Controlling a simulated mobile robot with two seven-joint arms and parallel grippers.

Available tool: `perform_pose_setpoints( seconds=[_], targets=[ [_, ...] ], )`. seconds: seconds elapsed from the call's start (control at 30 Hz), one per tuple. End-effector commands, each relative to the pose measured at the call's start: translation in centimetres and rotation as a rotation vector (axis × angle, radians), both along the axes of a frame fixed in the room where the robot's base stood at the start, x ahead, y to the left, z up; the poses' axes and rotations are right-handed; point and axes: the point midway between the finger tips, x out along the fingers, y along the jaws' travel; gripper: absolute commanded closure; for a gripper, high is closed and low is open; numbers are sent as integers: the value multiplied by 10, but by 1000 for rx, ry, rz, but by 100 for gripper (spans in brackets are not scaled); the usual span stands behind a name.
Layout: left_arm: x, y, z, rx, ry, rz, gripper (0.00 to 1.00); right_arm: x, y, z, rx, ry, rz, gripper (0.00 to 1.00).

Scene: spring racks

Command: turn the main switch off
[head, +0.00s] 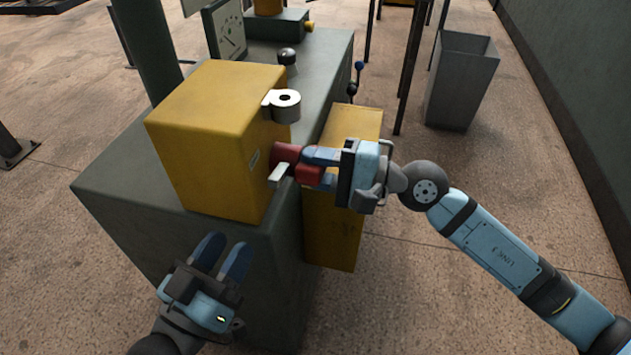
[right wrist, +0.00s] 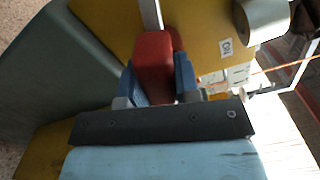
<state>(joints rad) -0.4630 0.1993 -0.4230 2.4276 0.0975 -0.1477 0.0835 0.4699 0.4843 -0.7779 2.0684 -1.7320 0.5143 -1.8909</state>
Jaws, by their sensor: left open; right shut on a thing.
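The main switch has a red handle (head: 309,174) on the right side of a yellow box (head: 215,130). My right gripper (head: 318,165) is shut on the red handle; its blue fingers lie on both sides of it. In the right wrist view the red handle (right wrist: 154,62) sits between the fingers, and a small label (right wrist: 227,47) shows on the yellow face beside it. Its lettering is too small to read surely. My left gripper (head: 222,258) is open and empty, in front of the dark green cabinet.
The box stands on a dark green cabinet (head: 130,190). A white cylindrical fitting (head: 284,104) juts out above the handle. A lower yellow box (head: 338,205) is below it. A grey bin (head: 462,80) and thin posts stand behind. The floor at right is clear.

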Motion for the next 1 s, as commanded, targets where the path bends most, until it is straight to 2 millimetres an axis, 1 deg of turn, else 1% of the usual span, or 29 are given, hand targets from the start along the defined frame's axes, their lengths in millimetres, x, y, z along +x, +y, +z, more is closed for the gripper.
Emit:
perform_pose_setpoints(
  seconds=[0.03,0.1,0.3,0.43,0.53,0.67,1.0],
  targets=[
    [1,-1,-12,4,10,-9,57,-1,0,-6,-8,-32,2,100],
    [2,-2,-25,23,52,-18,57,-1,0,-7,-19,-74,2,100],
    [4,-5,-56,72,145,-46,57,-1,0,-7,-49,-183,1,100],
    [5,-6,-71,98,191,-61,57,-1,0,-6,-63,-235,1,100],
    [4,-7,-79,112,216,-71,57,-1,0,-5,-70,-264,1,100],
    [4,-7,-84,122,235,-77,57,-1,0,-4,-76,-284,1,100],
    [4,-7,-86,126,244,-81,57,-1,0,-3,-79,-294,2,100]
  ],
)
